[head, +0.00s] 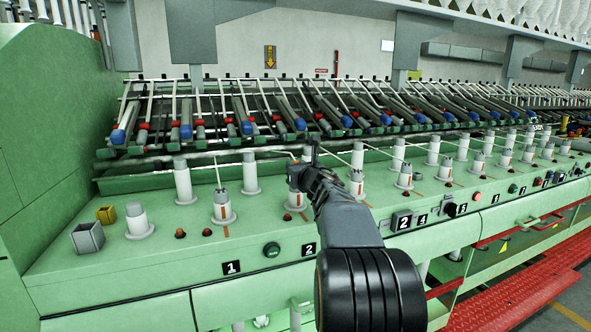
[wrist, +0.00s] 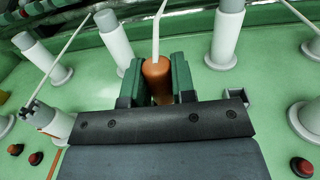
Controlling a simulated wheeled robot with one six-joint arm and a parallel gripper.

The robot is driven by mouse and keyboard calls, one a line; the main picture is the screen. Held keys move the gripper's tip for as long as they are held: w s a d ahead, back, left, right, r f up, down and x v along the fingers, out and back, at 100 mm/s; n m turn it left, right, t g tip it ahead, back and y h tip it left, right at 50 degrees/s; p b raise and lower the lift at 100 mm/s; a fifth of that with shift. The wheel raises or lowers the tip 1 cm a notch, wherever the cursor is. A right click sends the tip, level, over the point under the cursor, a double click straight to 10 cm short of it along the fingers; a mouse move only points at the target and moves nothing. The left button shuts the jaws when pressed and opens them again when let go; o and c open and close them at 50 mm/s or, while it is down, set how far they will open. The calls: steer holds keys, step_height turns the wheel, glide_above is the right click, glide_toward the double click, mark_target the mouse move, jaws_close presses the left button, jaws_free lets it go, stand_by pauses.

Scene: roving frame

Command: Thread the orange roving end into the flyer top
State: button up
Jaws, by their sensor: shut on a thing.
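My gripper (wrist: 158,85) has its green fingers shut on the orange roving end (wrist: 157,72), an orange cylinder with white roving (wrist: 156,25) rising from its top. In the head view my gripper (head: 314,160) is over the green bench in front of the back row of white posts; the orange end cannot be made out there. A flyer top (wrist: 42,112) with a notched grey crown is at the left of the wrist view, apart from the held end. In the head view, one flyer (head: 221,207) stands left of my gripper and another (head: 357,184) to its right. A flyer behind my gripper is partly hidden.
Several white posts (head: 184,182) stand in rows on the green bench (head: 160,262). A grey box (head: 88,237) and a yellow box (head: 106,214) are at the left. Bobbin rollers (head: 240,115) slope behind. Numbered plates and buttons line the front edge.

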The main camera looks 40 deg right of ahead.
steer(key=shift+f, duration=0.1)
steer(key=o, duration=1)
steer(key=shift+o, duration=0.3)
steer(key=o, duration=0.4)
steer(key=shift+r+p, duration=4.1)
steer(key=shift+r, duration=0.95)
